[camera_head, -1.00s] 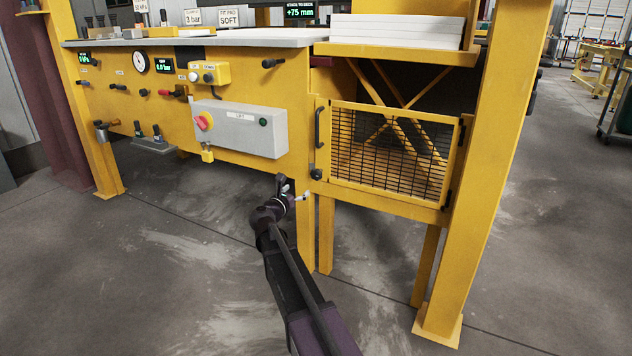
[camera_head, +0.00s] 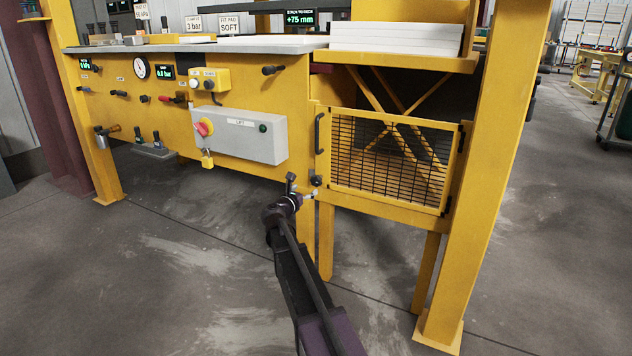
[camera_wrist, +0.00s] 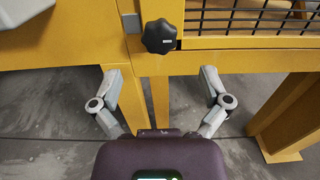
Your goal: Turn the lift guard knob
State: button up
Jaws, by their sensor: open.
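The lift guard knob (camera_wrist: 159,36) is a black lobed knob with a small white mark, at the top centre of the wrist view. It sits on the yellow frame at the lower left corner of the mesh guard door (camera_head: 390,160). In the head view the knob (camera_head: 316,180) shows small, just right of my gripper. My gripper (camera_head: 302,190) is open and empty, slightly below the knob. In the wrist view its two fingers (camera_wrist: 165,90) are spread wide, with the knob ahead of and above the gap between them. They do not touch the knob.
A grey lift box (camera_head: 240,135) with a red switch and a padlock is left of the door. A black door handle (camera_head: 319,133) stands above the knob. Yellow legs (camera_head: 326,240) stand below. The floor in front is clear.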

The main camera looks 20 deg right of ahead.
aim_at(315, 181)
jog(key=x, duration=0.8)
jog(key=shift+w+d, duration=0.15)
jog(key=c, duration=1.1)
jog(key=shift+c, duration=0.2)
